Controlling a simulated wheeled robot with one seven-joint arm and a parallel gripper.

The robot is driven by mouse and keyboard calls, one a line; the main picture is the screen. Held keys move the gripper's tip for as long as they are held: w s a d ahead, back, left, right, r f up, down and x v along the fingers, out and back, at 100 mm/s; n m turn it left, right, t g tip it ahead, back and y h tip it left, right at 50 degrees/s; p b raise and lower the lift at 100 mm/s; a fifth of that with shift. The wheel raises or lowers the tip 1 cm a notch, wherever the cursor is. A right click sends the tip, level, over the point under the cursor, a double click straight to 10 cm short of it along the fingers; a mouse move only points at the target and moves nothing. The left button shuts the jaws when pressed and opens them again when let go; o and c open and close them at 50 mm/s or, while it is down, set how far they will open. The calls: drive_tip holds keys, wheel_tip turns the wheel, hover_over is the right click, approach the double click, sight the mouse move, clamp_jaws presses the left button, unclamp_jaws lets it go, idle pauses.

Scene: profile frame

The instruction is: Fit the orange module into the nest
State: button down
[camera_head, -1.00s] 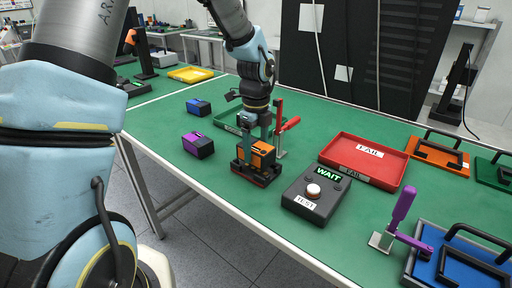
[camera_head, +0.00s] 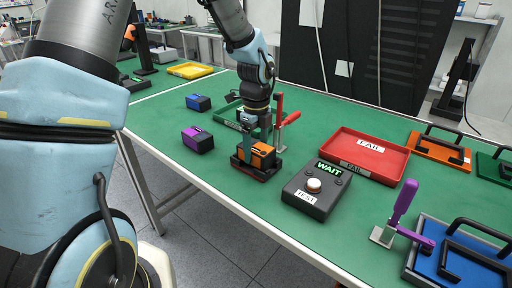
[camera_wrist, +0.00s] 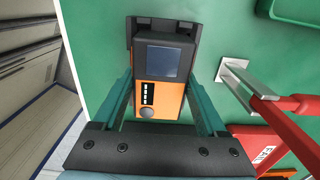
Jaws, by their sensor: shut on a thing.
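The orange module (camera_head: 262,155), with a black top and a dark screen, is between the two fingers of my gripper (camera_head: 257,145). It also shows in the wrist view (camera_wrist: 172,98), with its screen, small indicator marks and a round grey button facing up. My gripper (camera_wrist: 162,100) is shut on its sides. The nest (camera_head: 250,174), a low black and red base, is directly under the module. In the wrist view a black part of the nest (camera_wrist: 139,30) shows beyond the module's far end. I cannot tell whether the module is fully seated; its underside is hidden.
A red-handled clamp (camera_head: 281,122) stands close at the right of the nest. A black test box (camera_head: 312,190) reading WAIT and a red FAIL tray (camera_head: 364,156) are further right. Purple (camera_head: 198,140) and blue (camera_head: 198,103) modules lie left on the green table.

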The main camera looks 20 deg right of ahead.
sight(256, 146)
drive_tip(key=shift+f, duration=0.25)
unclamp_jaws()
drive_tip(key=shift+r, duration=0.1)
wheel_tip(256, 146, up, 11)
drive_tip(key=shift+f+b, duration=0.15)
drive_tip(key=shift+b, duration=0.8)
drive_tip(key=s+a+f+n, duration=0.2)
drive_tip(key=a+n, duration=1.2)
drive_tip(key=a, duration=0.1)
drive_tip(key=s+a+f+n+t, duration=0.1)
drive_tip(key=s+a+f+n, duration=0.1)
drive_tip(key=a+n, duration=1.3)
drive_tip(key=shift+f+t, duration=0.3)
